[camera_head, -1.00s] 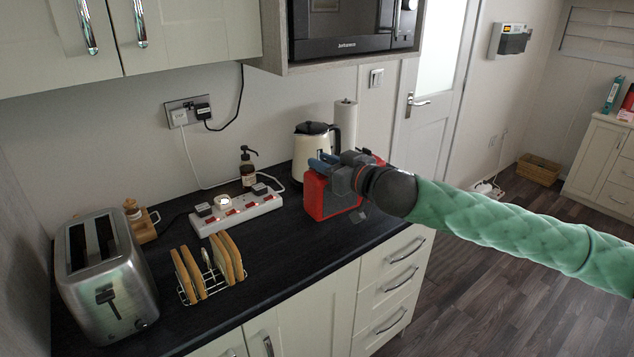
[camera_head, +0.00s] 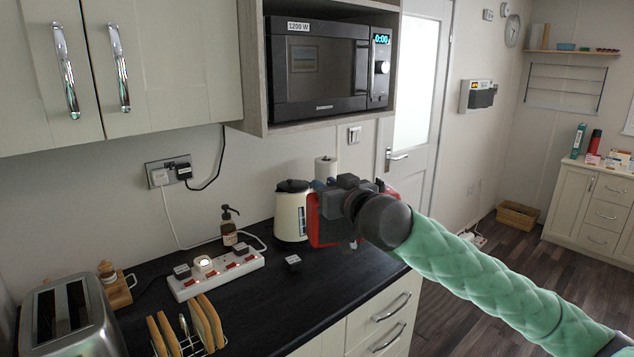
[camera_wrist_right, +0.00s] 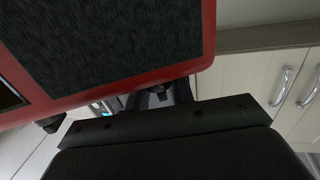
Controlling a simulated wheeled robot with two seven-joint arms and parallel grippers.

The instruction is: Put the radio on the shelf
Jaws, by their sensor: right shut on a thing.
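The red radio (camera_head: 322,226) is in my right gripper (camera_head: 335,197), partly hidden behind the gripper and wrist. It appears held above the dark worktop, just right of the kettle. In the right wrist view the radio (camera_wrist_right: 110,45) fills the upper left, with a red frame and dark speaker cloth; the fingers (camera_wrist_right: 165,95) are close under its lower edge and mostly hidden. A wooden wall shelf (camera_head: 560,52) with small items on it is at the top right of the head view, far across the room. My left gripper is not in view.
A cream kettle (camera_head: 288,217) stands beside the radio. A microwave (camera_head: 325,70) sits in an open cabinet above. A power strip (camera_head: 215,275), soap bottle (camera_head: 228,230), toast rack (camera_head: 190,330) and toaster (camera_head: 70,320) occupy the worktop. Floor beyond is mostly clear.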

